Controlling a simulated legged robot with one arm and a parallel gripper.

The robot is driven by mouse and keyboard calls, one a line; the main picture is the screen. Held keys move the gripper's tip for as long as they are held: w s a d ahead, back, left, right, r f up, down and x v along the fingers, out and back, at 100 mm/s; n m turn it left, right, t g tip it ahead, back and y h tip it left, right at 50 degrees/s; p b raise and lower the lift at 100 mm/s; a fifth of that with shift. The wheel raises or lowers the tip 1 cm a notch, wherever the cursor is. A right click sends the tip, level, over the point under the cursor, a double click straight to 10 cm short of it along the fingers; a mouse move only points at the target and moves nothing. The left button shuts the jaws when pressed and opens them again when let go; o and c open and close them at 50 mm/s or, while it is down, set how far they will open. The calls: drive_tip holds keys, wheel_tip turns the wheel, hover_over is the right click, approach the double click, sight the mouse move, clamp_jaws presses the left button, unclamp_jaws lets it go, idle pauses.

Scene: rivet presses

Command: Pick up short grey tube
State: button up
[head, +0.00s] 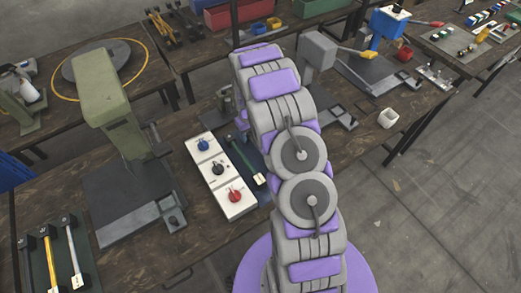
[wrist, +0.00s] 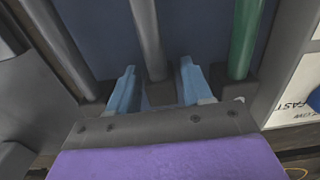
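In the wrist view, my gripper (wrist: 157,68) is open, with one light blue finger on each side of a grey tube (wrist: 147,38). Gaps show between the fingers and the tube. The tube's near end sits at a dark block between the fingers; its far end is out of view, so I cannot tell its length. Another grey tube (wrist: 58,40) lies to the left and a green tube (wrist: 244,40) to the right. In the head view, my arm hides the fingers and the grey tubes; the green tube (head: 243,158) shows beside it.
A white control panel (head: 219,172) with blue, black and red knobs stands left of the tubes. A green press (head: 112,105) is further left. A grey press (head: 317,50) and a white cup (head: 388,118) are to the right.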

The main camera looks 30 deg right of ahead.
clamp_jaws()
idle(0.3)
